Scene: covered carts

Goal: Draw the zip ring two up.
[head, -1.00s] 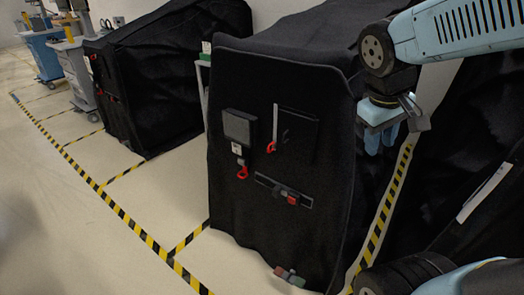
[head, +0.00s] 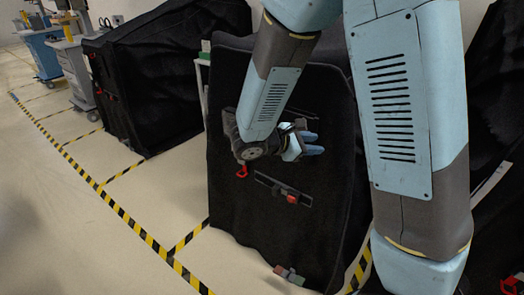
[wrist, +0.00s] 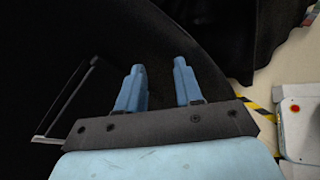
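A black-covered cart (head: 330,215) stands in front of me. A red ring (head: 242,171) hangs low on the left of its front face. I see no number on it, so I cannot tell whether it is ring two. The second red ring, seen earlier on this face, is now hidden behind my arm. My gripper (head: 313,143) is in front of the upper part of the face, to the right of and above the visible ring. In the wrist view, my gripper's blue fingers (wrist: 160,68) are apart with nothing between them, against black cloth. No ring shows there.
A dark bar with a red piece (head: 291,198) crosses the cover below my gripper. Small coloured blocks (head: 288,274) sit at its bottom edge. Another covered cart (head: 160,80) stands to the left. A red item (head: 509,285) shows at the lower right. Floor at left is clear.

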